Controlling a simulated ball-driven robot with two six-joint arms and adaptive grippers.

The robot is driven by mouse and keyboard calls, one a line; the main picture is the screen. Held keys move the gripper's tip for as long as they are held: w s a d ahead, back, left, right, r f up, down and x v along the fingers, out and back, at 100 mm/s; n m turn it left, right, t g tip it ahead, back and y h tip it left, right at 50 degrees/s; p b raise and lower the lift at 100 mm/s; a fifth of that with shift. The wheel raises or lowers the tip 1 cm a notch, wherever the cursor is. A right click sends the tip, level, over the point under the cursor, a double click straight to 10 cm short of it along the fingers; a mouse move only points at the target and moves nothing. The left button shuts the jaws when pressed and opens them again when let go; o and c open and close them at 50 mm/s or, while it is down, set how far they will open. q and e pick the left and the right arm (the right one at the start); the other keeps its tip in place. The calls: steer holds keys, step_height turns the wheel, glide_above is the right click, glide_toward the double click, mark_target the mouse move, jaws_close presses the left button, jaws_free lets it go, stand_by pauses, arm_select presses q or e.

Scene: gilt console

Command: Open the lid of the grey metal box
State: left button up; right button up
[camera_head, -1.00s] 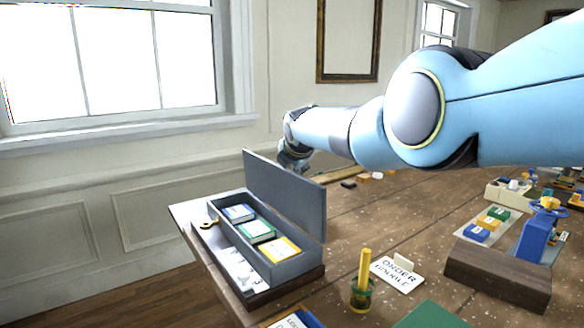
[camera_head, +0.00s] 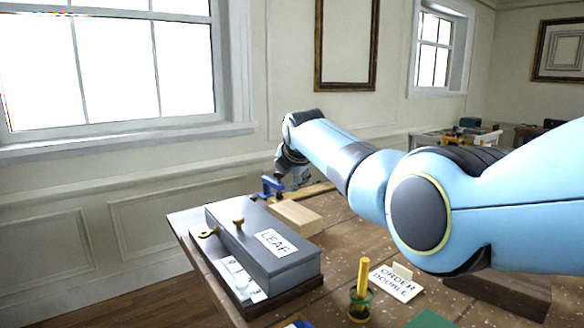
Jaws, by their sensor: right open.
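The grey metal box (camera_head: 285,264) stands on a dark wooden base (camera_head: 258,307) at the table's left end. Its lid (camera_head: 245,233) is down and shut, with a white "LEAF" label (camera_head: 275,242) and a brass knob (camera_head: 238,224) on top. The inside of the box is hidden. My right gripper (camera_head: 297,181) is open, beyond the box's far side and apart from it. It is small in view and partly hidden by its own arm. My left gripper is not in view.
A blue clamp-like object (camera_head: 270,187) and a pale wooden block (camera_head: 297,215) are just behind the box. A brass piece (camera_head: 208,232) lies at its left. A green cup with a yellow stick (camera_head: 362,290) and an "ORDER DOUBLE" card (camera_head: 396,281) stand to the right.

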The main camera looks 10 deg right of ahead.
steer(key=v, duration=0.5)
steer(key=shift+f, duration=0.1)
stand_by(0.3)
